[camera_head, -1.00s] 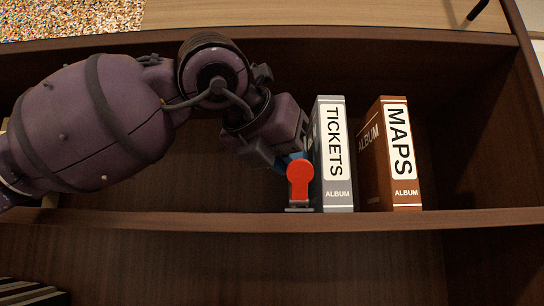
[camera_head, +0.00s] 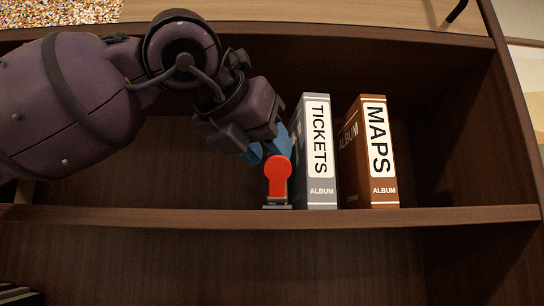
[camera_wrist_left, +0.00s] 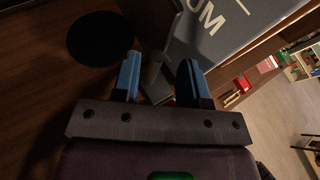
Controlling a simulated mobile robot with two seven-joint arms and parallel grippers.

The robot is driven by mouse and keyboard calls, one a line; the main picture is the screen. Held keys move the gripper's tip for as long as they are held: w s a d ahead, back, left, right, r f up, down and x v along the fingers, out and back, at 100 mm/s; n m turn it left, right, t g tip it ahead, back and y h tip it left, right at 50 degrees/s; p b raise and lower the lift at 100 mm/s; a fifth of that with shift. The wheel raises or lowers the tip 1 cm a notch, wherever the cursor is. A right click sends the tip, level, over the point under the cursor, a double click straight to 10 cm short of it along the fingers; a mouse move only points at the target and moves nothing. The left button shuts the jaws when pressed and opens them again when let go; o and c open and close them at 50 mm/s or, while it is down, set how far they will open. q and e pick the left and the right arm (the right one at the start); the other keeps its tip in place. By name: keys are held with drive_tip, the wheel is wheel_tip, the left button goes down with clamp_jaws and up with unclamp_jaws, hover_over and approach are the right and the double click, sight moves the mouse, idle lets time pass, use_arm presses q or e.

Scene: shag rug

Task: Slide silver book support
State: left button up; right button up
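The book support (camera_head: 278,180) has a red, round-topped upright and a silver-grey foot, and stands on the shelf just left of the grey TICKETS album (camera_head: 319,150). My left gripper (camera_head: 267,148) is above and behind the red upright, its blue fingers partly hidden by it. In the left wrist view the two blue fingers (camera_wrist_left: 160,70) are apart, with a dark grey post-like part between them; I cannot tell whether they touch it. The album's grey side (camera_wrist_left: 225,30) is just beyond the fingers. My right gripper is not in view.
The brown MAPS album (camera_head: 378,150) stands right of TICKETS with a narrow gap. The shelf board (camera_head: 150,216) is bare left of the support. The cabinet's right wall (camera_head: 470,130) and the top panel (camera_head: 330,45) bound the compartment.

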use_arm(q)
drive_tip(key=v, duration=0.8)
drive_tip(key=shift+s+a+b, duration=0.2)
drive_tip(key=shift+s+b, duration=0.1)
drive_tip(key=shift+b, duration=0.1)
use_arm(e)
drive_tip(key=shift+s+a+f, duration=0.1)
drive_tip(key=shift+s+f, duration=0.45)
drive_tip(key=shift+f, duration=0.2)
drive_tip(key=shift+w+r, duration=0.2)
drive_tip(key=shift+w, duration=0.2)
